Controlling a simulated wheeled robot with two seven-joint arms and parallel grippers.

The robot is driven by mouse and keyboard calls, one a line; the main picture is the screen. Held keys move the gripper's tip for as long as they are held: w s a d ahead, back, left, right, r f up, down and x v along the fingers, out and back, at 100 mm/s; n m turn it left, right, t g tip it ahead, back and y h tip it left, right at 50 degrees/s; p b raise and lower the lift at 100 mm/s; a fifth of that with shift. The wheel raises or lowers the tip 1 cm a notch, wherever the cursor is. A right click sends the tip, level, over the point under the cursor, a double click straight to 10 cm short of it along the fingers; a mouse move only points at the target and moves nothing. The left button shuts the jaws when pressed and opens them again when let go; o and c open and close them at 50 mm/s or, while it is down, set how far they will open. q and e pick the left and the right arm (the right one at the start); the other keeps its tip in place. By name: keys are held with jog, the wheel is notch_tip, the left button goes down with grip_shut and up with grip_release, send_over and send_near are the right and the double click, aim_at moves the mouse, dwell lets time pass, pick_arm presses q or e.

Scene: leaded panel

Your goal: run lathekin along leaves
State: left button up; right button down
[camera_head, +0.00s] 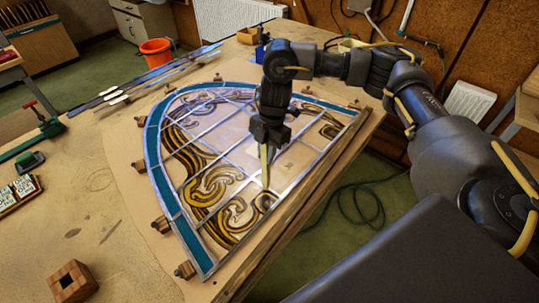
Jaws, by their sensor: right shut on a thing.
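The leaded panel (188,222) lies on a board on the workbench. It has a blue-green border, grey lead strips and amber swirling glass. My right arm reaches in from the right, and my right gripper (266,147) points down over the middle of the panel. It is shut on a pale, slim, stick-like tool (265,168), likely the lathekin. The tool's lower end is at or near the panel; I cannot tell whether it touches. My left gripper is out of view.
Wooden blocks (161,225) stand around the panel's curved edge, and a wooden batten (310,205) runs along its right side. Lead strips (150,76) lie at the back left. An orange bucket (157,52) stands beyond the bench. A small wooden block (72,283) sits at front left.

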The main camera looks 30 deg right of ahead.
jog(key=shift+w+a, duration=0.2)
jog(key=shift+w, duration=0.35)
jog(key=shift+w+a, duration=0.2)
jog(key=shift+w, duration=0.4)
jog(key=shift+w+a, duration=0.15)
jog(key=shift+w, duration=0.4)
jog(key=shift+w+a, duration=0.2)
jog(key=shift+w, duration=0.3)
jog(key=shift+w+a, duration=0.2)
jog(key=shift+w, duration=0.25)
